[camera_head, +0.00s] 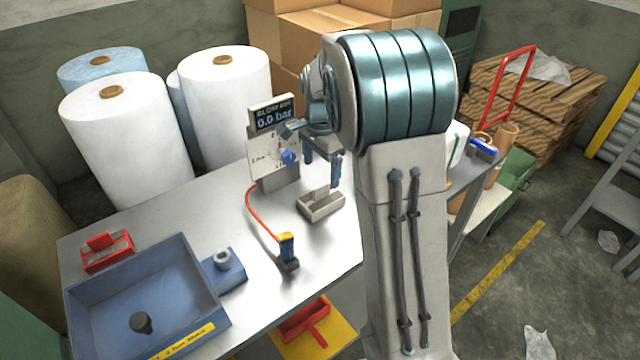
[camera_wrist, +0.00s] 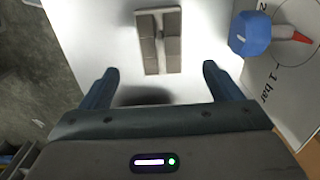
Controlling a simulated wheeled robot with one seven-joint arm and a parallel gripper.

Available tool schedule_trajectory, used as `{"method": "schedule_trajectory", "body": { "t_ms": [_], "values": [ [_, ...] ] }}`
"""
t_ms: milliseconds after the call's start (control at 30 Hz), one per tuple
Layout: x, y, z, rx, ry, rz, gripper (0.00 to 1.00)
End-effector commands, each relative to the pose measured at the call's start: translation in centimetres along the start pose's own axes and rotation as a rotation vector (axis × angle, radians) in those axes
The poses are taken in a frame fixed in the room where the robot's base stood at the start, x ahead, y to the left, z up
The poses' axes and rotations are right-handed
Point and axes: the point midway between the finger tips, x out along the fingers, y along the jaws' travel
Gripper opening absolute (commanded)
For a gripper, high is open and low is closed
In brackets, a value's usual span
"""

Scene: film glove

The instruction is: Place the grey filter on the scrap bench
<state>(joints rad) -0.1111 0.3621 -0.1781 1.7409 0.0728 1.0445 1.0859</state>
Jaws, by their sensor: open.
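A grey block with a pale raised bar (camera_head: 321,203) lies on the metal bench (camera_head: 220,200); it may be the grey filter, but no label confirms this. It also shows in the wrist view (camera_wrist: 158,42), just beyond my fingertips. My gripper (camera_head: 322,172) is open and empty above the bench; in the wrist view, its two blue fingers (camera_wrist: 160,72) stand wide apart, short of the block. A second bench (camera_head: 462,182) is partly hidden behind my arm at the right; I cannot tell whether it is the scrap bench.
A gauge stand (camera_head: 275,145) with a blue knob stands close to my gripper. A red hose (camera_head: 252,215) runs to a yellow-and-black fitting (camera_head: 287,250). A blue tray (camera_head: 190,285) holds a dark part (camera_head: 140,322). A red block (camera_head: 106,250) lies behind it.

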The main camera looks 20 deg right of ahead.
Motion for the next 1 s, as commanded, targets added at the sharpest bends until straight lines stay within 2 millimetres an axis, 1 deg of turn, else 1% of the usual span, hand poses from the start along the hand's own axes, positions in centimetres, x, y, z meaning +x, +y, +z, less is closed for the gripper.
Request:
{"method": "schedule_trajectory", "body": {
  "t_ms": [33,100,233,367,467,600,700,867,900,1000],
  "values": [
    [-0.9,-0.1,0.0,0.0,0.002,-0.004,0.85],
    [-1.7,-0.1,0.0,0.0,0.001,-0.001,0.85],
    [-2.8,0.1,0.0,-0.004,0.001,-0.002,0.85],
    [-3.9,1.3,0.6,-0.059,0.0,-0.018,0.85],
    [-5.1,3.5,1.6,-0.163,0.004,-0.046,0.85],
    [-6.7,7.8,3.6,-0.367,0.023,-0.093,0.85],
    [-7.4,10.9,5.1,-0.519,0.049,-0.122,0.85],
    [-7.5,15.8,7.6,-0.763,0.106,-0.154,0.85],
    [-7.4,17.0,8.1,-0.821,0.123,-0.16,0.85],
    [-6.8,19.7,9.4,-0.957,0.164,-0.167,0.85]
  ]
}}
